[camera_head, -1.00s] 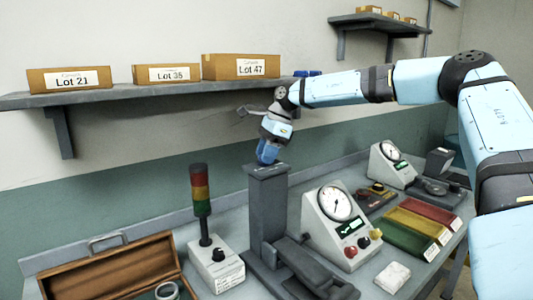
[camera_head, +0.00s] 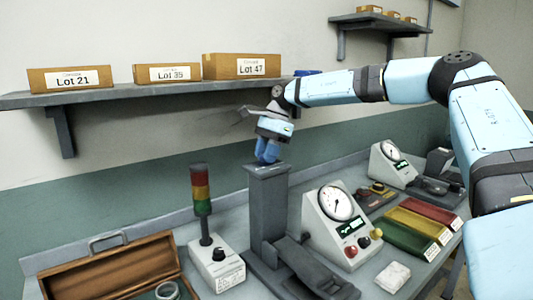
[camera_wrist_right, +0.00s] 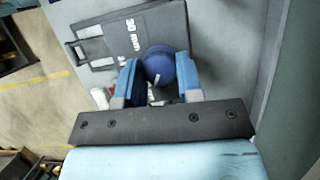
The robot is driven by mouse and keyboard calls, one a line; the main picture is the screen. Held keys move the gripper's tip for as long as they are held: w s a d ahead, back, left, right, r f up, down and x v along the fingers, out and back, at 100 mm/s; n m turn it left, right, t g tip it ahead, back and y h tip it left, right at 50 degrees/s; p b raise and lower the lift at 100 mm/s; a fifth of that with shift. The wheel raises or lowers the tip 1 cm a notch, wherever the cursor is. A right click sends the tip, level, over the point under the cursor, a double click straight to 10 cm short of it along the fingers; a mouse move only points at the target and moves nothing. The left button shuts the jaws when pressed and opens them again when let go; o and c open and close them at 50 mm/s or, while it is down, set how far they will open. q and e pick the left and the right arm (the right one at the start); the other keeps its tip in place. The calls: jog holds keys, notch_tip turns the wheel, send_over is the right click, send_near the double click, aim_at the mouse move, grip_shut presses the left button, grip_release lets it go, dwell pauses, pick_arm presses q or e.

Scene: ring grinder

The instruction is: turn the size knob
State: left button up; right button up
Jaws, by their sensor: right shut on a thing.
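The size knob (camera_wrist_right: 158,64) is round and dark blue with a white mark on its near rim. It sits on top of the grey ring grinder's column (camera_head: 267,205). In the right wrist view my right gripper (camera_wrist_right: 158,76) has a blue finger on each side of the knob and is shut on it. In the head view the right gripper (camera_head: 267,150) points down at the column top, and its fingers mostly hide the knob. A "20 mm" label (camera_wrist_right: 131,35) shows beside the knob in the wrist view. My left gripper is not in view.
A signal tower (camera_head: 201,190) stands left of the grinder, and a gauge box (camera_head: 335,210) stands to its right. An open wooden case (camera_head: 105,268) lies at the front left. A wall shelf (camera_head: 130,93) with lot boxes runs behind, close to the right wrist.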

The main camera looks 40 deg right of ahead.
jog(key=o, duration=0.9)
jog(key=v, duration=1.3)
jog(key=shift+r+p, duration=0.4)
jog(key=shift+r, duration=0.05)
